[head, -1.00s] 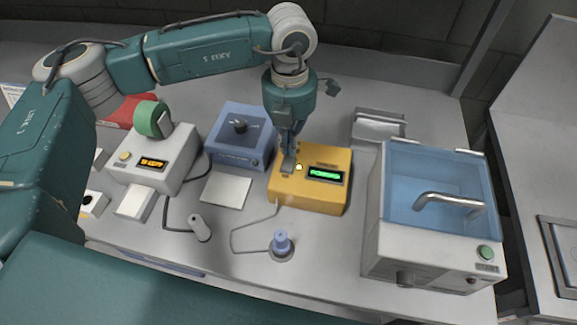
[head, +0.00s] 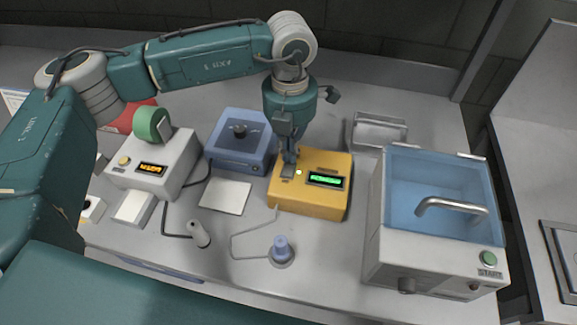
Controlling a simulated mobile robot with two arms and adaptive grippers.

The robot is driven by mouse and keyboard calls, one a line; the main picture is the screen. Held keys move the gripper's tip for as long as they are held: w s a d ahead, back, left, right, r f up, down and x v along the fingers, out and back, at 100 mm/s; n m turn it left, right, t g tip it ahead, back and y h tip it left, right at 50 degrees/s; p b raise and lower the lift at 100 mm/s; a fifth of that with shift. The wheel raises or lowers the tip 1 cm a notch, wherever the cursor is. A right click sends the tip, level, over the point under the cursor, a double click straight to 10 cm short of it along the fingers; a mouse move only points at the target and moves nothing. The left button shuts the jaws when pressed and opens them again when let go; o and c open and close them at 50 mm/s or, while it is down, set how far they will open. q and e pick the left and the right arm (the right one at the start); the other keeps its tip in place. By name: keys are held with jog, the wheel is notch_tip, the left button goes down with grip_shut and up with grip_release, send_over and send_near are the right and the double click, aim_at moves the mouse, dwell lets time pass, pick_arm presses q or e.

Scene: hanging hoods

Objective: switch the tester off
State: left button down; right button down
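The tester appears to be the yellow box (head: 318,196), on the bench in the middle of the head view. Its display (head: 325,180) glows green with text too small to read, and a small light beside it is lit. A grey rocker switch (head: 287,172) sits at the left of its top face. My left gripper (head: 289,158) points down at the tester, with its fingertips just behind the switch; whether they touch it I cannot tell. The fingers look close together, and nothing shows held between them. My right gripper is not in view.
A white device with an orange display (head: 153,167) is further left. A blue-lidded machine (head: 437,200) stands close on the right. A cable leads to a blue-topped probe (head: 281,248) in front.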

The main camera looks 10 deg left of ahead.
aim_at(290, 164)
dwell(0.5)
pick_arm(q)
jog(key=shift+f+b, duration=0.45)
jog(key=shift+f+b, duration=0.55)
jog(key=shift+f, duration=0.1)
dwell(0.3)
jog(key=shift+r+p, duration=1.45)
jog(key=shift+r, duration=2.1)
